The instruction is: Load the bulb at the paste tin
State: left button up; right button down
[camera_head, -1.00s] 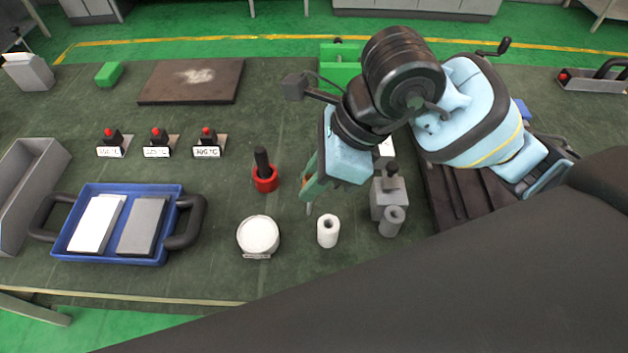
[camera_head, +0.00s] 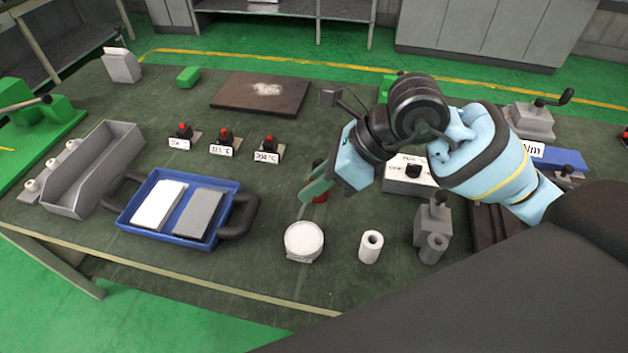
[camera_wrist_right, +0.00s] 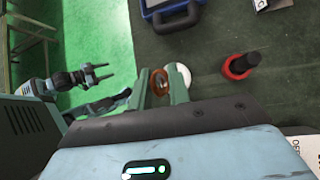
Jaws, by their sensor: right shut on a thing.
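The paste tin (camera_head: 304,241) is a round tin with a white top on the front middle of the bench. My right gripper (camera_head: 312,192) is above the bench, behind the tin and apart from it. In the right wrist view, its fingers (camera_wrist_right: 164,88) are shut on a copper-coloured, ring-shaped thing (camera_wrist_right: 159,82). I cannot tell whether this is the bulb or a coil belonging to it. The white tin (camera_wrist_right: 182,76) shows beyond the fingers, partly hidden. My left gripper (camera_wrist_right: 98,73) shows at the left of the wrist view, open and empty, off the bench's edge.
A red holder with a black handle (camera_wrist_right: 240,65) stands close by my right gripper. A white roll (camera_head: 370,246) and a grey block (camera_head: 433,220) stand right of the tin. A blue tray (camera_head: 150,238) holds two slabs. Bench in front of the tin is clear.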

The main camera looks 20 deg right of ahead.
pick_arm(q)
jog(key=shift+g, duration=0.4)
jog(key=s+f+b, duration=0.1)
jog(key=f, duration=0.1)
jog(key=s+f+b, duration=0.1)
jog(key=b, duration=0.1)
jog(key=shift+s+d+f, duration=0.1)
jog(key=shift+s+f, duration=0.05)
jog(key=shift+f, duration=0.25)
pick_arm(e)
notch_tip(320, 180, down, 6)
jog(key=shift+r, duration=0.1)
pick_arm(q)
jog(key=shift+s+f, duration=0.2)
jog(key=shift+s, duration=0.05)
jog(key=shift+s+f, duration=0.15)
jog(key=shift+s, duration=0.1)
pick_arm(e)
jog(key=shift+f, duration=0.25)
pick_arm(q)
jog(key=shift+w+f+b, duration=0.2)
jog(key=shift+w+b, duration=0.05)
jog(key=shift+b, duration=0.1)
pick_arm(e)
jog(key=shift+f, duration=0.35)
